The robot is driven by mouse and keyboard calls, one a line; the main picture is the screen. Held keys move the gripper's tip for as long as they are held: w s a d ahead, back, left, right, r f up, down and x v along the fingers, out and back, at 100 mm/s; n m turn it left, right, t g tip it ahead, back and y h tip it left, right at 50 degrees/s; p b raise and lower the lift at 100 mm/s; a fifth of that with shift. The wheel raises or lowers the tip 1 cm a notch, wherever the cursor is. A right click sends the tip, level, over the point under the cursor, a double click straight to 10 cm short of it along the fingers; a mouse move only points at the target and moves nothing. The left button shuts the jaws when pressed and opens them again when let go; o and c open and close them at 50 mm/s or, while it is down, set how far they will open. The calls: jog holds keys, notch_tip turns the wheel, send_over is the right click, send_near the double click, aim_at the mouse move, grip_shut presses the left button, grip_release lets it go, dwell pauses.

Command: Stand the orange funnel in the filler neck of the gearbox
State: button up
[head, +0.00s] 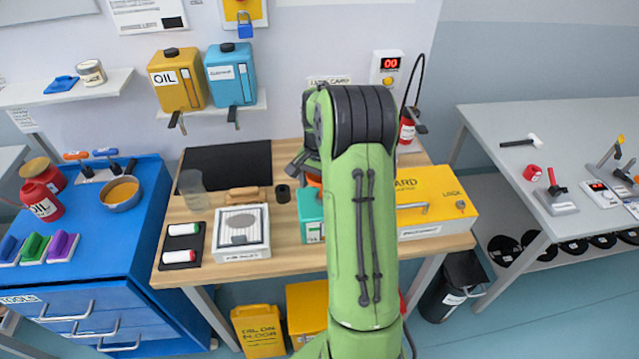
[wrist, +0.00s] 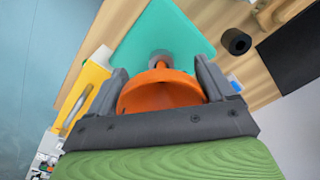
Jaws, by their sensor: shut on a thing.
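The orange funnel (wrist: 160,95) is between the two fingers of my gripper (wrist: 162,88) in the wrist view, and the gripper is shut on it. A small orange part of the funnel (head: 314,180) shows beside my arm in the head view. The teal gearbox (head: 311,218) stands on the wooden bench, partly hidden by my arm; its top (wrist: 188,40) fills the middle of the wrist view. The grey filler neck (wrist: 160,57) shows just beyond the funnel's rim. The funnel's spout is hidden, so I cannot tell whether it is inside the neck or above it.
A yellow case (head: 432,200) stands right of the gearbox. A black cylinder (head: 282,193) and a white tray-like box (head: 241,232) are to its left. A dark mat (head: 228,168) lies at the back left of the bench (head: 180,275).

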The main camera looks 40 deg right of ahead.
jog(key=shift+f+b, duration=0.45)
jog(key=shift+f, duration=0.15)
jog(key=o, duration=0.9)
jog(key=shift+r+p, duration=2.9)
jog(key=shift+r, duration=0.75)
jog(key=shift+f, duration=0.1)
